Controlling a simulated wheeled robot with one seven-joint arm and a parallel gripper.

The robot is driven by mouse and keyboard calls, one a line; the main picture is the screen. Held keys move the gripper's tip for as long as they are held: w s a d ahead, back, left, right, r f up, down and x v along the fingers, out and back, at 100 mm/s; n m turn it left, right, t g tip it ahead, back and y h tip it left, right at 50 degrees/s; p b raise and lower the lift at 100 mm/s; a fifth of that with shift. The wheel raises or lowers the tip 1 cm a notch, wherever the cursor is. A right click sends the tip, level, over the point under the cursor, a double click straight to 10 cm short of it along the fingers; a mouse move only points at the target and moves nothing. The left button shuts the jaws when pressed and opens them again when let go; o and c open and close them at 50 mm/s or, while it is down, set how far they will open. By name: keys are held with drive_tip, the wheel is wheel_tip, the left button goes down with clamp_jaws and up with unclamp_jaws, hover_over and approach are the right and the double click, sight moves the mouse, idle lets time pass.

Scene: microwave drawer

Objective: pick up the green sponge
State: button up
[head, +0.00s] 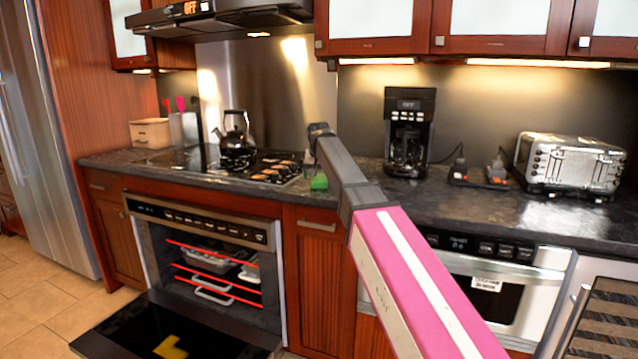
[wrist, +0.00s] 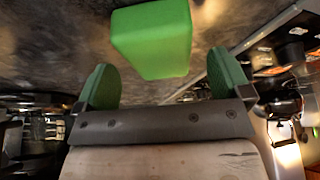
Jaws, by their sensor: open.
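The green sponge (head: 319,182) is a small block on the dark counter, just right of the cooktop and beside my arm in the head view. In the wrist view the sponge (wrist: 152,40) is large and close, at the top of the picture. My gripper (wrist: 162,78) is open, with its two green-padded fingers spread wide. The sponge lies ahead of the gap between them, and no finger appears to touch it. In the head view my gripper cannot be made out clearly at the end of the arm.
A black kettle (head: 236,135) stands on the cooktop (head: 185,158) to the left. A coffee maker (head: 409,130) and a toaster (head: 568,163) stand to the right. Below the cooktop, the oven door (head: 120,325) hangs open. The counter (head: 455,205) has bare room at right.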

drive_tip(key=shift+x, duration=1.3)
drive_tip(key=shift+f, duration=0.1)
drive_tip(key=c, duration=1.1)
drive_tip(key=shift+o, duration=0.2)
drive_tip(key=r, duration=0.4)
drive_tip(key=shift+s+a+r, duration=0.25)
drive_tip(key=shift+r, duration=0.15)
drive_tip(key=s+a+r, duration=0.6)
drive_tip(key=s+a, duration=0.1)
drive_tip(key=shift+s+a+r, duration=0.2)
drive_tip(key=shift+s+a, duration=0.15)
drive_tip(key=shift+a, duration=0.05)
drive_tip(key=shift+o, duration=0.6)
